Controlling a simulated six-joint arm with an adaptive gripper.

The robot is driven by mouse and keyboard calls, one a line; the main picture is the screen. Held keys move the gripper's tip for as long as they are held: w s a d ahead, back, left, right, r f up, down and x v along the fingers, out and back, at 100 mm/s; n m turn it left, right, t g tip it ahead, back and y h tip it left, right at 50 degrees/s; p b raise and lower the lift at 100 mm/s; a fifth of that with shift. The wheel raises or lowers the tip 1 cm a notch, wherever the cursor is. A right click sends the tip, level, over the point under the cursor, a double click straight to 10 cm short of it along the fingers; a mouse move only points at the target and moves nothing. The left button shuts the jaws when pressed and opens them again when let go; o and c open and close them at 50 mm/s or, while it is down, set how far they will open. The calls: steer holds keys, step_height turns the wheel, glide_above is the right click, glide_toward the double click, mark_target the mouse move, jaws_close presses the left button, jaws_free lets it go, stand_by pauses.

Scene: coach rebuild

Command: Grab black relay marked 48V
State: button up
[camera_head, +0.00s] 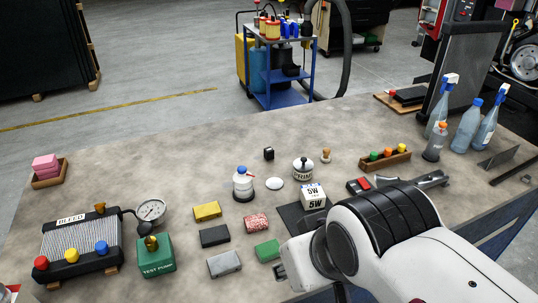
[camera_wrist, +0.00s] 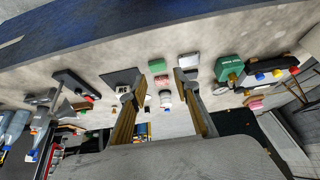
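A small black cube (camera_head: 269,153) stands alone past the middle of the table in the head view. It may be the relay, but I cannot read a 48V mark on it. A flat black block (camera_head: 214,236) lies among coloured blocks nearer the front; no mark is readable on it either. My gripper (camera_wrist: 154,83) shows in the wrist view with its two fingers wide apart and nothing between them. It is above the table, apart from the objects. In the head view my arm covers the lower right and the fingers are hidden.
Yellow (camera_head: 207,211), speckled red (camera_head: 256,223), grey (camera_head: 224,263) and green (camera_head: 267,250) blocks lie near the front. A white 5W box (camera_head: 313,196), a PRIME pot (camera_head: 303,170) and a blue-capped bottle (camera_head: 243,184) stand around the middle. Spray bottles (camera_head: 466,126) stand at right.

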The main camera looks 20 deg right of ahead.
steer(key=w+r, duration=0.4)
steer(key=w, duration=0.9)
steer(key=y, duration=0.2)
glide_above(270, 149)
steer(key=s, duration=0.4)
step_height(270, 149, down, 15)
steer(key=shift+w+d+f+t, duration=0.15)
steer(key=shift+d+f+t, duration=0.05)
steer(key=shift+d+t, duration=0.15)
steer(key=shift+f, duration=0.1)
steer(key=shift+x, duration=1.2)
steer(key=shift+x, duration=2.6)
